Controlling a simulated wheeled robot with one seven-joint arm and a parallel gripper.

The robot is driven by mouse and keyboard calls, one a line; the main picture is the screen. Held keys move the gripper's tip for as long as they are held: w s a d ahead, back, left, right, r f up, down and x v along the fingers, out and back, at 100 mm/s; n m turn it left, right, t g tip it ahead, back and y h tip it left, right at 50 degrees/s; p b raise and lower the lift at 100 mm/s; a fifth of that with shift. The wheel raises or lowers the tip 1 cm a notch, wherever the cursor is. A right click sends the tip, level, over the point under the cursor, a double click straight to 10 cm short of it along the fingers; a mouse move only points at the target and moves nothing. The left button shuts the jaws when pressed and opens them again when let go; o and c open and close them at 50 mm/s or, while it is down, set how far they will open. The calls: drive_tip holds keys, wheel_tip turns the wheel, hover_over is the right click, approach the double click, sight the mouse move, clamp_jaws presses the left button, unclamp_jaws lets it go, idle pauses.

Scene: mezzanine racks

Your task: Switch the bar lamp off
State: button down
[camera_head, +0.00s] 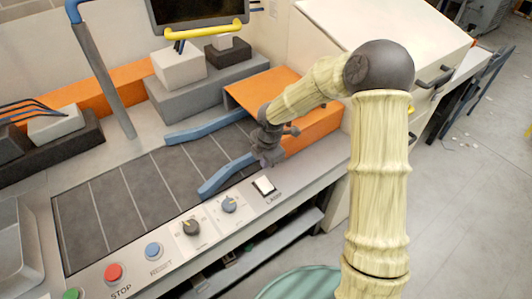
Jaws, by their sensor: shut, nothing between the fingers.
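A white rocker switch (264,186) in a dark frame sits on the front panel, with the label LAMP printed below it. A yellow bar (206,31) runs along the lower edge of a dark screen at the top; I cannot tell for certain that it is the bar lamp or whether it is lit. My gripper (268,159) is shut and empty. It points down just behind the switch as seen here, and appears apart from it.
The panel (215,224) also carries a blue knob (229,204), a black knob (191,227), a blue button (152,249), a red STOP button (113,271) and a green button (72,294). Blue guide rails (225,175) and an orange block (310,138) stand close to my gripper.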

sight(263, 177)
drive_tip(key=f, duration=0.4)
drive_tip(key=w+f, duration=0.1)
drive_tip(key=f, duration=0.1)
drive_tip(key=shift+a+f, duration=0.25)
